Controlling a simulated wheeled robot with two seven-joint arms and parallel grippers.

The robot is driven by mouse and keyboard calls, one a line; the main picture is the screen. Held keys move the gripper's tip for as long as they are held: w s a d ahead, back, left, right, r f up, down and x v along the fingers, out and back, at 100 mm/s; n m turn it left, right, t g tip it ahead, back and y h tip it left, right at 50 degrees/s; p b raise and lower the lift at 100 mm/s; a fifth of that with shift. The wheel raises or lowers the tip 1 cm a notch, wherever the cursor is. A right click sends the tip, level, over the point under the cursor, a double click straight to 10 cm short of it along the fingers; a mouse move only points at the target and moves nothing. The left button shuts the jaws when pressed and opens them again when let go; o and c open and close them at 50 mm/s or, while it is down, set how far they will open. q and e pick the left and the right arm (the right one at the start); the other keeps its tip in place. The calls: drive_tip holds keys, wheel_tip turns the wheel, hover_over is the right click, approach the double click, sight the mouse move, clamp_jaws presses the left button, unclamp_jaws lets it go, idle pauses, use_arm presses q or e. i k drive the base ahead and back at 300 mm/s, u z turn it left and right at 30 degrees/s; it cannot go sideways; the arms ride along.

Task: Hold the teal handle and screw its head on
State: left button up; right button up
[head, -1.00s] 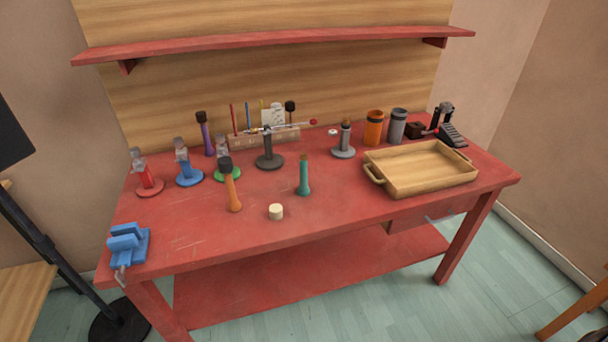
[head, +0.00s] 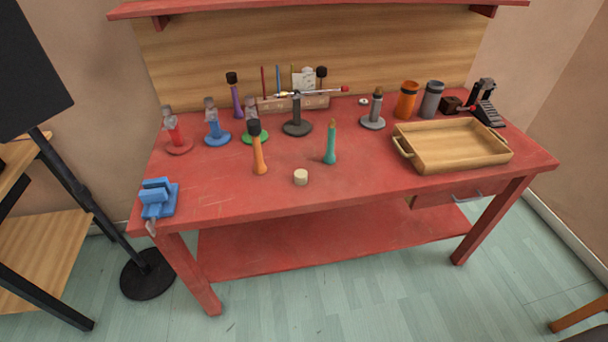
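The teal handle (head: 330,146) stands upright on the red table, right of the middle, with a narrow brown tip on top and no head on it. A small cream cylinder (head: 300,177), which may be its head, sits on the table just in front and to the left of it, apart from it. Neither of my grippers shows in the head view.
An orange handle with a black head (head: 258,150) stands to the left. A wooden tray (head: 453,165) sits at the right, a blue vise (head: 159,198) at the front left corner. Stands and canisters line the back. The table's front middle (head: 340,195) is clear.

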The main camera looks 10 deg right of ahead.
sight(329, 158)
drive_tip(key=z, duration=1.25)
drive_tip(key=i, duration=0.65)
drive_tip(key=u, duration=2.5)
